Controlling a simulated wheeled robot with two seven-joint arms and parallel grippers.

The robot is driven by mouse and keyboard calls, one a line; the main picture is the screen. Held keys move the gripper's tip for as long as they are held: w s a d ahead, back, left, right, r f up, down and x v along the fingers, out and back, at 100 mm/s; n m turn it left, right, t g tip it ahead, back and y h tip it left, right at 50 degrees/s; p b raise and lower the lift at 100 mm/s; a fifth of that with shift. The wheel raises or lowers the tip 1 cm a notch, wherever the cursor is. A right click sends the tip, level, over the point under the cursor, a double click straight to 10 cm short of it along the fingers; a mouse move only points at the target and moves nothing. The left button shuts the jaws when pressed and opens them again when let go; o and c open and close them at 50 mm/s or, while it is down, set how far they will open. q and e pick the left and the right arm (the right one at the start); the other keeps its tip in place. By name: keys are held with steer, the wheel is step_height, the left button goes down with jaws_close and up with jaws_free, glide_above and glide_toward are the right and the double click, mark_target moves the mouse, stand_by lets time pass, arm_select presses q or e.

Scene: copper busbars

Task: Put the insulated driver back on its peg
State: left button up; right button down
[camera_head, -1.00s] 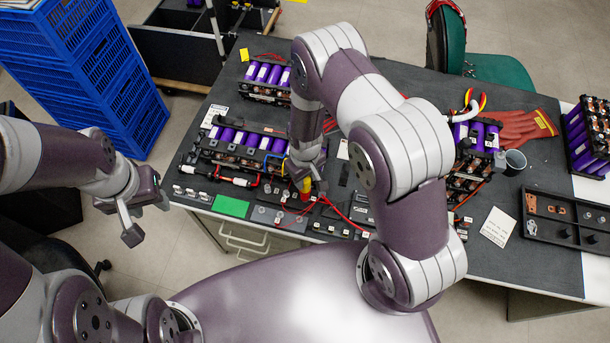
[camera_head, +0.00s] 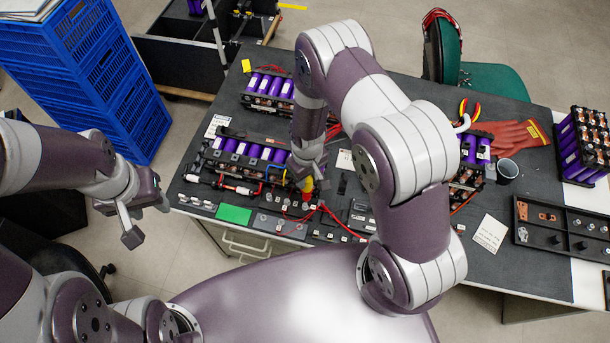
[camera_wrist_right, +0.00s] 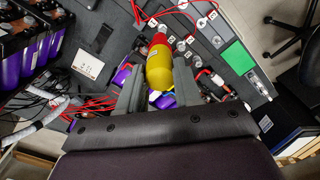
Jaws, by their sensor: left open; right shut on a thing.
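The insulated driver (camera_head: 307,187) has a yellow and red handle. It is in my right gripper (camera_head: 304,172), over the front part of the bench. In the right wrist view, the driver (camera_wrist_right: 159,68) sits between the two grey fingers of the right gripper (camera_wrist_right: 159,88), with its red end pointing away from the palm. Its shaft is not clearly visible. I cannot pick out its peg with certainty. My left gripper (camera_head: 137,212) is open and empty, off the bench's left end.
Battery modules (camera_head: 242,147), red leads (camera_head: 335,214) and a green pad (camera_head: 233,214) crowd the dark bench (camera_head: 530,265) near the right gripper. A black tray (camera_head: 520,238) with copper parts, a cup (camera_head: 507,170) and red gloves (camera_head: 512,135) lie to the right.

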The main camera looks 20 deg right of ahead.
steer(key=s+d+m+p, duration=0.3)
steer(key=s+d+m, duration=0.1)
steer(key=s+d, duration=0.25)
steer(key=shift+m, duration=0.9)
steer(key=f+b, duration=0.1)
steer(key=f, duration=0.1)
steer(key=w+f+b, duration=0.1)
steer(key=f+b, duration=0.1)
steer(key=shift+w+f+b, duration=0.15)
steer(key=shift+f+b, duration=0.15)
steer(key=shift+f, duration=0.1)
steer(key=shift+f+b, duration=0.8)
steer(key=shift+f, duration=0.35)
steer(key=c, duration=0.7)
jaws_free()
steer(key=shift+r, duration=0.15)
